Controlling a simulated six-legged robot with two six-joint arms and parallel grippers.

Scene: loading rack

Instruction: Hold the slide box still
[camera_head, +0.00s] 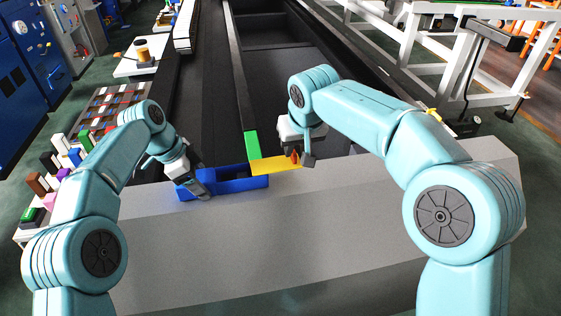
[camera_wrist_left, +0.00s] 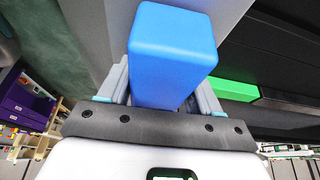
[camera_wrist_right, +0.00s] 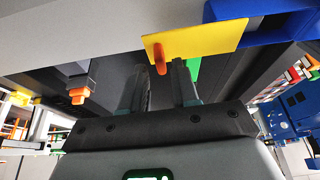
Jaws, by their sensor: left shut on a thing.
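The blue slide box (camera_head: 240,183) lies on the pale grey ledge in the middle of the head view. A flat yellow plate (camera_head: 268,168) sticks out of its right side, with a small orange knob (camera_head: 295,155) on it. My left gripper (camera_head: 205,186) is shut on the blue box near its left end; in the left wrist view a blue part (camera_wrist_left: 170,60) fills the space between the fingers. My right gripper (camera_head: 309,156) is at the knob end of the plate. In the right wrist view its fingers are apart, with the orange knob (camera_wrist_right: 160,58) just beyond the fingertips.
A green block (camera_head: 252,145) sits at the end of a dark rail just behind the yellow plate. The pale grey ledge (camera_head: 300,225) is clear in front of the box. Several coloured blocks stand at the far left, beside a tray (camera_head: 110,105) of small parts.

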